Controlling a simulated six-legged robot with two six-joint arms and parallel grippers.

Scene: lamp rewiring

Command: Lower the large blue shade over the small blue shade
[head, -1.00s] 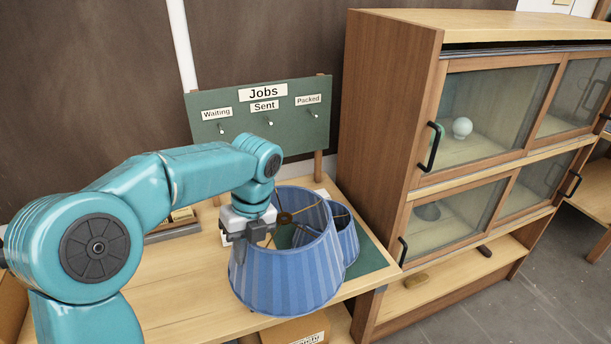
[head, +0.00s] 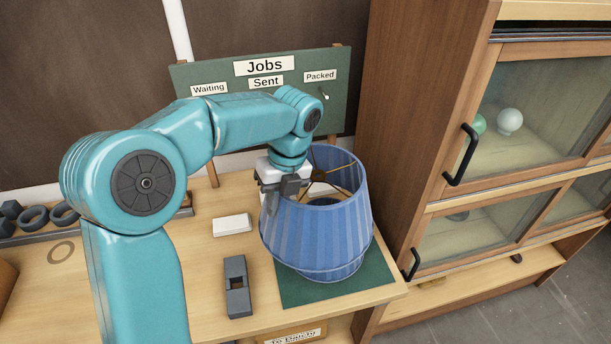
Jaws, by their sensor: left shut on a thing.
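The large blue shade (head: 315,235) is striped and open at the top, with thin brass spokes inside. My left gripper (head: 285,187) is shut on its upper rim at the left side and holds it over the green mat (head: 375,268). The small blue shade (head: 333,274) is mostly hidden; a narrow blue band below the large shade's lower edge appears to be part of it. The large shade stands in front of and around that place in the picture, but I cannot tell how far down it is. My right gripper is not in view.
A white block (head: 232,225) and a dark grey tool (head: 238,287) lie on the bench left of the mat. The Jobs board (head: 262,95) stands behind. A glass-fronted cabinet (head: 410,110) rises close on the right. Dark rings (head: 35,217) lie at far left.

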